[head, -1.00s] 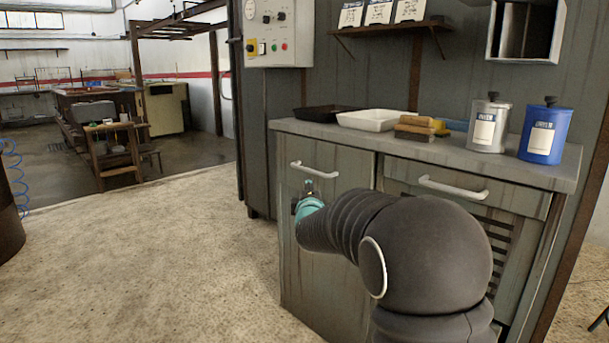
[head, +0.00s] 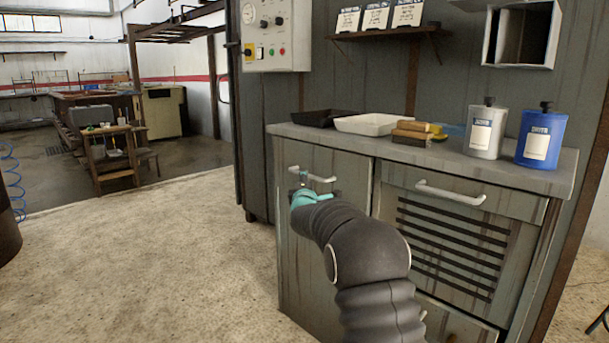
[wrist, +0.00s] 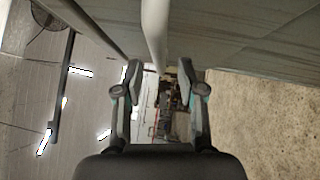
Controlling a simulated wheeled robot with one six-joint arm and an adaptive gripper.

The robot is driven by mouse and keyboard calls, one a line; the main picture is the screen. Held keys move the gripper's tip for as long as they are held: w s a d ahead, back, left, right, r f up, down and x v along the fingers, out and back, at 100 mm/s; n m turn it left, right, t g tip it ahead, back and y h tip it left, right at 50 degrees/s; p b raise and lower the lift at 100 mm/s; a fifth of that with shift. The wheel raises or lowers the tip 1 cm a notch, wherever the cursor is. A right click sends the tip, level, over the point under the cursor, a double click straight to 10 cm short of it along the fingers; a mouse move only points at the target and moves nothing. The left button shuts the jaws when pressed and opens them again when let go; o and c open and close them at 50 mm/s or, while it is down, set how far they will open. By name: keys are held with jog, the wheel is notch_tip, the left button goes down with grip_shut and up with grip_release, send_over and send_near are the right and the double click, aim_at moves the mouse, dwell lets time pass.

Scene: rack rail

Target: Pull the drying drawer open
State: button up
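No marking shows which one is the drying drawer. Both fronts look closed. In the wrist view my gripper (wrist: 158,80) is open, its two fingers apart. A pale bar (wrist: 154,32), seemingly the left handle, runs down to the gap between the fingertips. I cannot tell whether the fingers touch it.
The cabinet top holds a dark tray (head: 325,118), a white tray (head: 370,125), wooden blocks (head: 412,133), a grey canister (head: 487,132) and a blue canister (head: 541,138). A control box (head: 275,35) hangs above left. The concrete floor (head: 150,260) left of the cabinet is clear.

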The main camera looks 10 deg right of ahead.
jog(key=shift+x, duration=1.85)
grip_shut()
